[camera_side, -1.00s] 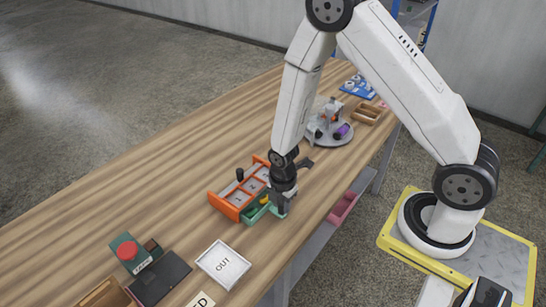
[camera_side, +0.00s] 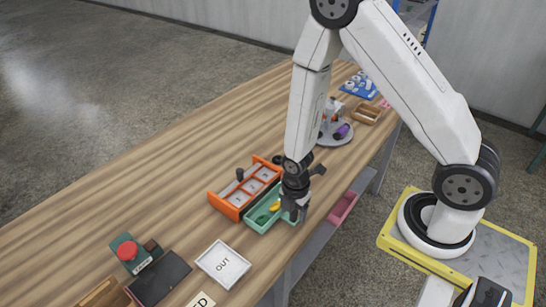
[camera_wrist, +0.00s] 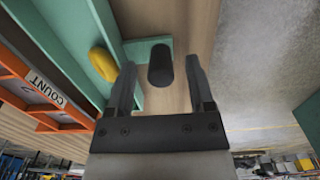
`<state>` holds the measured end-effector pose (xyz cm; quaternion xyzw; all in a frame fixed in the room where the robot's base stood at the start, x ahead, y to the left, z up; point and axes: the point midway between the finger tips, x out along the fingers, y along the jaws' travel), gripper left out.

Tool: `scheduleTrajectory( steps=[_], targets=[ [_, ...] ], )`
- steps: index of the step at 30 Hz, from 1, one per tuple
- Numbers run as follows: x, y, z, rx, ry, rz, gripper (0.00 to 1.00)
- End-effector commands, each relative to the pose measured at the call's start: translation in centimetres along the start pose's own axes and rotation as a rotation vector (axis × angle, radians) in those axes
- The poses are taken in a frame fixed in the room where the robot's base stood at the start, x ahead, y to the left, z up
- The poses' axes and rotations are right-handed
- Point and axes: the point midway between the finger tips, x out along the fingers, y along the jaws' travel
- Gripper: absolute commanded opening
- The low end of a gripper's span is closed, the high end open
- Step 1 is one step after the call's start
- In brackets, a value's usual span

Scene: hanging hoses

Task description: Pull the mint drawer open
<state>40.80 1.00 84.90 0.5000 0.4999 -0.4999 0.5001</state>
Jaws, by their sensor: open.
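The mint drawer (camera_side: 258,229) stands well out from the orange cabinet (camera_side: 226,208) towards the table's near edge. A yellow piece (camera_side: 274,207) and a dark green piece lie in it. My gripper (camera_side: 298,215) is low at the drawer's outer end and hides part of it. In the wrist view my open gripper (camera_wrist: 160,72) has a dark round handle (camera_wrist: 160,64) between its fingers, with gaps on both sides. The handle joins the mint drawer front (camera_wrist: 143,48). The yellow piece also shows there (camera_wrist: 103,63).
A white "OUT" tray (camera_side: 222,265), a dark pad (camera_side: 160,277) and a red-button box (camera_side: 128,252) lie to the left. A round grey stand (camera_side: 335,139) with hoses is behind my arm.

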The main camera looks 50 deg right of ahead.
Motion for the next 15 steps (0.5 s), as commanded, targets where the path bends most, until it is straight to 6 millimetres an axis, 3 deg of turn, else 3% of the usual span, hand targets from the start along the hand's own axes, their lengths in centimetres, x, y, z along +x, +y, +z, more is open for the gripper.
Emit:
scheduleTrajectory(
  steps=[15],
  targets=[
    [-1.8,0.1,0.0,0.0,0.0,0.002,0.68]
  ],
)
